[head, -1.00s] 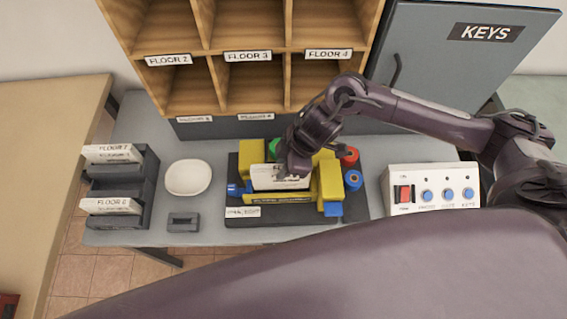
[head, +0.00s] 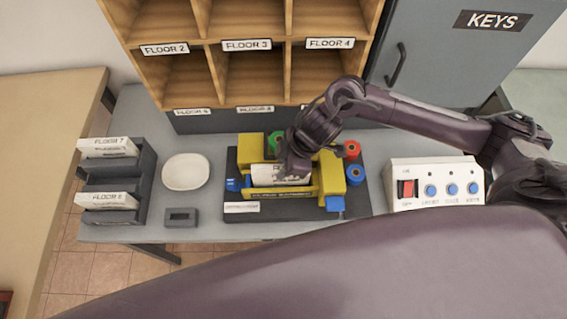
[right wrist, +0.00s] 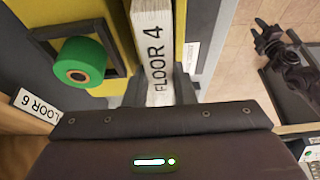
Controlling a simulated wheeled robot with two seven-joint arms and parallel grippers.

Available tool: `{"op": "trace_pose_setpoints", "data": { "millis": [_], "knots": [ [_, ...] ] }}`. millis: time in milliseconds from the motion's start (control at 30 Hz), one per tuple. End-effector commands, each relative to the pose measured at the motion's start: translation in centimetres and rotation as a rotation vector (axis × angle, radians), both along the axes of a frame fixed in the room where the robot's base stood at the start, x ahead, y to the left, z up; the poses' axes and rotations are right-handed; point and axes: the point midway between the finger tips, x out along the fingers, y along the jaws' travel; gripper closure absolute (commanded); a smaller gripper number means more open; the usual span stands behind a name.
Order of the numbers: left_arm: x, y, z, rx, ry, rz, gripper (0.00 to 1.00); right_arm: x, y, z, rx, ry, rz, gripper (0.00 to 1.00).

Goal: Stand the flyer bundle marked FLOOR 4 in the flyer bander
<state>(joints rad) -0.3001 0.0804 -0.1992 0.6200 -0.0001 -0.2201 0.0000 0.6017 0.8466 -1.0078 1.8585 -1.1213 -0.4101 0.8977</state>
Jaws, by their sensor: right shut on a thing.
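The flyer bundle marked FLOOR 4 shows large in the right wrist view (right wrist: 155,45) and as a pale block in the head view (head: 266,176). My right gripper (head: 288,172) is shut on it from above. The flyer bander (head: 327,172) is the yellow device on a black base in the middle of the table. The bundle is upright between its yellow walls, low behind the front one; whether it touches the bottom is hidden. A dark gripper at the right of the right wrist view (right wrist: 268,42) looks like my left one; its jaws are unclear.
A green roll (head: 263,141), a red roll (head: 352,150) and blue knobs sit around the bander. A dark rack (head: 147,185) with other bundles and a white bowl (head: 186,172) are to the left. A button box (head: 435,183) is to the right. Wooden pigeonholes (head: 245,60) rise behind.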

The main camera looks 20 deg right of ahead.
Motion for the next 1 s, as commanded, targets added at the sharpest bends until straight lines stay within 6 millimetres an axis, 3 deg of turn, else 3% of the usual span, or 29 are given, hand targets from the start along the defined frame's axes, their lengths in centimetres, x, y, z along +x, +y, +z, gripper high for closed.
{"op": "trace_pose_setpoints", "data": {
  "millis": [167, 433, 467, 633, 1000],
  "knots": [
    [-0.01, -0.01, -0.94, 0.0, 0.0, 0.0, 0.64, 0.01, 0.06, -1.34, 0.001, 0.0, -0.001, 1.0],
    [-0.01, -0.03, -0.88, 0.0, 0.0, -0.001, 0.64, 0.01, 0.05, -1.35, 0.001, 0.0, 0.0, 1.0],
    [0.0, -0.04, -0.88, 0.0, 0.0, -0.001, 0.64, 0.01, 0.05, -1.35, 0.001, 0.0, 0.0, 0.73],
    [0.0, -0.06, -0.88, -0.001, 0.0, -0.001, 0.64, 0.01, 0.05, -1.37, 0.001, 0.0, 0.0, 0.51],
    [-0.01, -0.07, -0.42, -0.001, 0.0, -0.001, 0.64, -0.04, 0.0, -0.98, -0.001, 0.001, 0.0, 0.51]
  ]
}}
